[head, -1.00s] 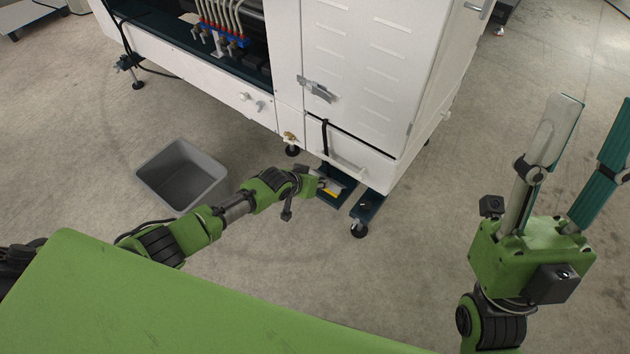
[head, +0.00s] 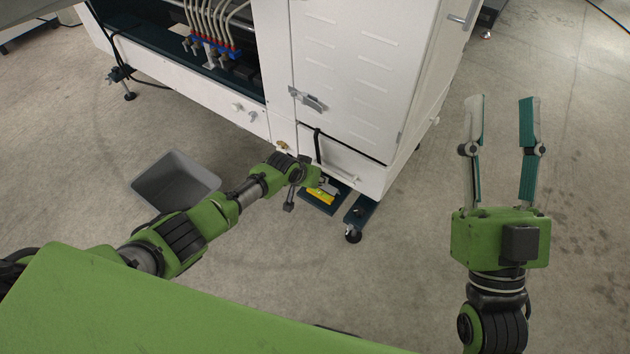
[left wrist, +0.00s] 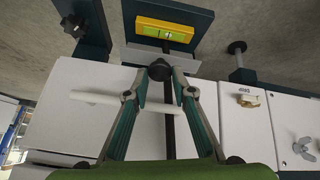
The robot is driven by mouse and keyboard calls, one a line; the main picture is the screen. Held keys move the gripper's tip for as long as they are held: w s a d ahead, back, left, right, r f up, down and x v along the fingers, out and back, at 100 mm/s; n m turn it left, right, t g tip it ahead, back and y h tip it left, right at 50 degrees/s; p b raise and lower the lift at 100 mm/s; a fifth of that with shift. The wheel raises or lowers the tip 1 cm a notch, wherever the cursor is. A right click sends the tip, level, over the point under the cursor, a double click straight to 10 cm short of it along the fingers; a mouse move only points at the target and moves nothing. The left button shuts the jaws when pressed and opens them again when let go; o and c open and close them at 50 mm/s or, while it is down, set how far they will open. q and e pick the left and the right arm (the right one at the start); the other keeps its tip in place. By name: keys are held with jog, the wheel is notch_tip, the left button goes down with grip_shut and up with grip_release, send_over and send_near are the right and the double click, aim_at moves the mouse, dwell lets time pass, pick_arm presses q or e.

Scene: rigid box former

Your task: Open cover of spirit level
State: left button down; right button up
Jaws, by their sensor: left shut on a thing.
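The spirit level (left wrist: 165,30) is a yellow block with a green vial, set on a dark foot of the white machine. It lies uncovered in the left wrist view and also shows in the head view (head: 320,197). A grey plate, which looks like its cover (left wrist: 195,65), stands beside it on the machine's side. My left gripper (left wrist: 159,74) has its fingertips together on a black round knob (left wrist: 159,68) at this plate; the join between knob and plate is partly hidden. My right gripper (head: 502,98) is open and empty, raised over bare floor.
The white machine (head: 345,85) stands close behind the level, with a white bar handle (left wrist: 95,98) and a black strap (left wrist: 168,125) near my left fingers. A second dark foot (head: 357,214) is to the right. A grey bin (head: 175,182) stands on the floor at left.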

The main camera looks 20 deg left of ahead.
pick_arm(q)
jog(key=shift+w+d+r, duration=0.25)
jog(key=shift+w+r, duration=0.15)
jog(key=shift+r, duration=0.1)
jog(key=c, duration=1.7)
grip_release()
jog(key=shift+s+f, duration=0.1)
jog(key=shift+f, duration=0.05)
jog(key=shift+s+a+f, duration=0.1)
jog(key=shift+s+f, duration=0.05)
jog(key=shift+s+a+r, duration=0.2)
jog(key=shift+s+r, duration=0.15)
jog(key=shift+r, duration=0.15)
jog(key=v, duration=1)
jog(key=shift+s+r, duration=0.15)
jog(key=shift+r, duration=0.2)
